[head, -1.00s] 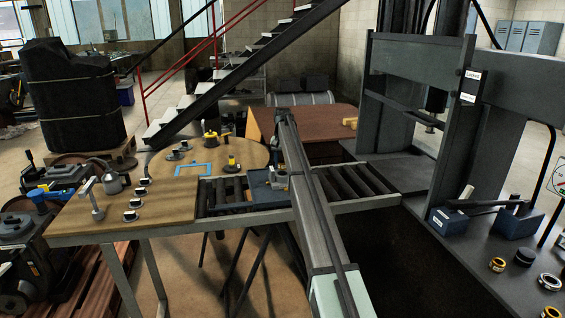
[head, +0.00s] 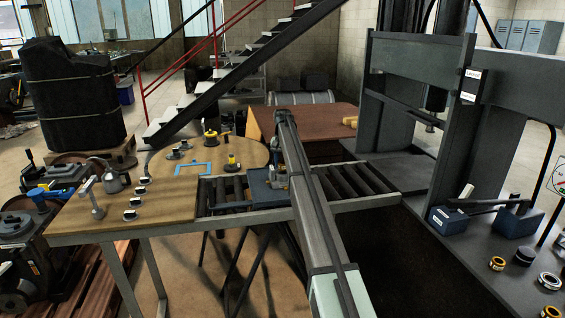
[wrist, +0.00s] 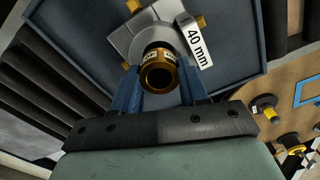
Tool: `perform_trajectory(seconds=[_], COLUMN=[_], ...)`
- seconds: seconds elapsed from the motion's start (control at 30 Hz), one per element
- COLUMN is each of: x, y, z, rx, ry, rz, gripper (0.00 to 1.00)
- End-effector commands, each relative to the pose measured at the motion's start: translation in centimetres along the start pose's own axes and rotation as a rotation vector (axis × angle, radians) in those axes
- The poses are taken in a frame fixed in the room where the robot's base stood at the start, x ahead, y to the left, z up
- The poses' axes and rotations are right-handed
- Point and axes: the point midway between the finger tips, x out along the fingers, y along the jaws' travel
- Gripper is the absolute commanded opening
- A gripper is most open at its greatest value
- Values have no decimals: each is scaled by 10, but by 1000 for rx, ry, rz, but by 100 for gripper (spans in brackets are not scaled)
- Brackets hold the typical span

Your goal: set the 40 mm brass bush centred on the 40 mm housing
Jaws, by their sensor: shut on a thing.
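The brass bush (wrist: 158,75) is a short gold-brown ring with a small pale label, seen end-on in the wrist view. My gripper (wrist: 160,88) is shut on it, with a blue finger on either side. The 40 mm housing (wrist: 122,42) is a grey block behind the bush, with a "40 mm" tag (wrist: 198,46) and brass-coloured pieces at its edges. The bush overlaps the housing's middle and hides its bore. I cannot tell whether they touch. In the head view, the housing (head: 281,181) shows beside my arm, which hides the bush.
The housing sits on a blue tray (head: 258,193) on a roller conveyor (head: 353,181). A wooden bench (head: 170,207) with several small parts adjoins on the left. A round table (head: 253,155) with a blue frame (head: 193,169) stands behind. A large press (head: 490,140) stands right.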

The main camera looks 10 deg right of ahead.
Motion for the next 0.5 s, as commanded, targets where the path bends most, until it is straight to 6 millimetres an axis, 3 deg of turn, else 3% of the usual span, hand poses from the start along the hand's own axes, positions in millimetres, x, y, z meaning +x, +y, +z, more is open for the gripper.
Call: perform_trajectory(seconds=[0.5], x=[12], y=[0], z=[0], rx=[0], ry=[1], rz=[0], gripper=[3])
